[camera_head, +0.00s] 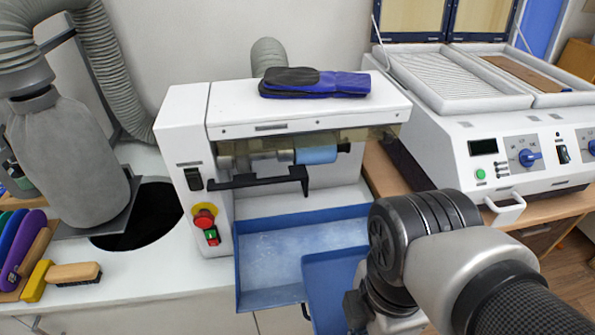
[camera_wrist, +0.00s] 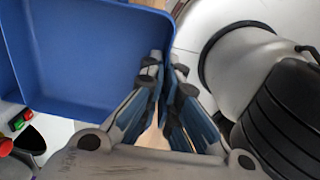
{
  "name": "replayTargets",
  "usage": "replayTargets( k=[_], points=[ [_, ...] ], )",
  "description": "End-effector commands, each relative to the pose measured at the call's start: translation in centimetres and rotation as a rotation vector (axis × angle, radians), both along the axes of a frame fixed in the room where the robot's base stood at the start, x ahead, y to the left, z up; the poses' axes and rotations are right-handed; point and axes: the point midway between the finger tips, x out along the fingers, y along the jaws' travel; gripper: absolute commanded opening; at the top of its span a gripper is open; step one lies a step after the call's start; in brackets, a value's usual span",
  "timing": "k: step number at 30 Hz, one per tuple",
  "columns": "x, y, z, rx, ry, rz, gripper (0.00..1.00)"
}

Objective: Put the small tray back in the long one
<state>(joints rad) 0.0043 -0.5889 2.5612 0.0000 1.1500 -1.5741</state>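The long blue tray (camera_head: 262,292) lies under the front of the white machine. The small blue tray (camera_head: 326,278) is at its front right, overlapping the long tray's right part in the head view. I cannot tell whether they touch. My gripper (camera_head: 354,308) is at the small tray's right side, partly hidden by my arm. In the wrist view the small tray (camera_wrist: 95,50) fills the upper left. My gripper's fingers (camera_wrist: 166,66) are closed together on its side wall near a corner. A strip of the long tray (camera_wrist: 6,75) shows at the far left.
A brush (camera_head: 70,273) and coloured insoles (camera_head: 20,245) lie at the left.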

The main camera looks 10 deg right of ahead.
Motion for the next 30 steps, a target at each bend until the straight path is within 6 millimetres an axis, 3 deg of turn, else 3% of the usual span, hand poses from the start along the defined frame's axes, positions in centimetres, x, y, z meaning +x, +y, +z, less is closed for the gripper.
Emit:
replayTargets(
  k=[12,23,24,30],
  points=[
    [6.5,0.0,0.9,0.000,0.008,0.002,0.00],
    [10.7,0.0,0.8,0.000,0.007,0.001,0.00],
    [12.2,0.0,0.3,0.000,-0.003,0.001,0.00],
    [17.1,0.0,-0.1,0.000,-0.002,0.001,0.00]
  ],
)
